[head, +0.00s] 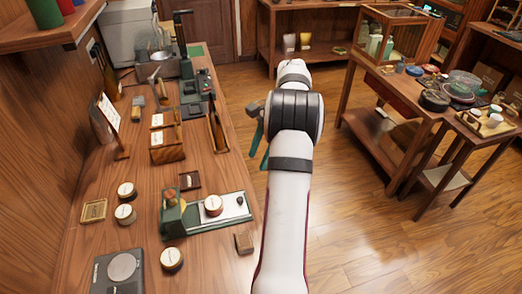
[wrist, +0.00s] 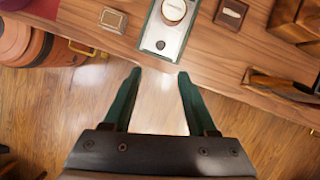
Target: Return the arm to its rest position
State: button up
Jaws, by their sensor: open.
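My gripper (wrist: 159,73) shows in the wrist view with two dark green fingers spread apart and nothing between them. In the head view my gripper (head: 261,152) hangs off the right edge of the wooden workbench (head: 205,178), over the floor, partly hidden by my white arm. My arm stretches away from the camera through the middle of the head view. A green device with a pale metal plate (head: 232,205) lies on the bench. A round pale-topped tea cake (head: 213,205) sits on it; the cake (wrist: 174,10) also shows ahead of the fingers in the wrist view.
Several round pieces, a small wooden block (head: 244,242), a brown tray (head: 190,181) and a scale (head: 118,272) lie on the bench. A wooden stand (head: 167,153) is farther back. A table with a glass case (head: 398,35) stands right. The floor (head: 355,235) between is clear.

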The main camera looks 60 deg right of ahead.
jog(key=shift+v, duration=0.8)
jog(key=w+a+r+n+g, duration=0.1)
jog(key=w+a+r+n, duration=0.15)
jog(key=a, duration=0.55)
jog(key=w+a+r+n, duration=0.1)
jog(key=a+r+n, duration=0.2)
jog(key=a, duration=0.5)
jog(key=w+a+r+n+g, duration=0.1)
jog(key=w+a+r+n, duration=0.15)
jog(key=a, duration=0.55)
jog(key=s+a+f+n+h, duration=0.1)
jog(key=s+a+f+n, duration=0.1)
jog(key=s+a+n, duration=0.3)
jog(key=s+a+f+n+h, duration=0.1)
jog(key=s+a+n, duration=0.4)
jog(key=s+a, duration=0.6)
jog(key=a+f, duration=0.1)
jog(key=a, duration=0.2)
jog(key=shift+s, duration=0.15)
jog(key=shift+f, duration=0.1)
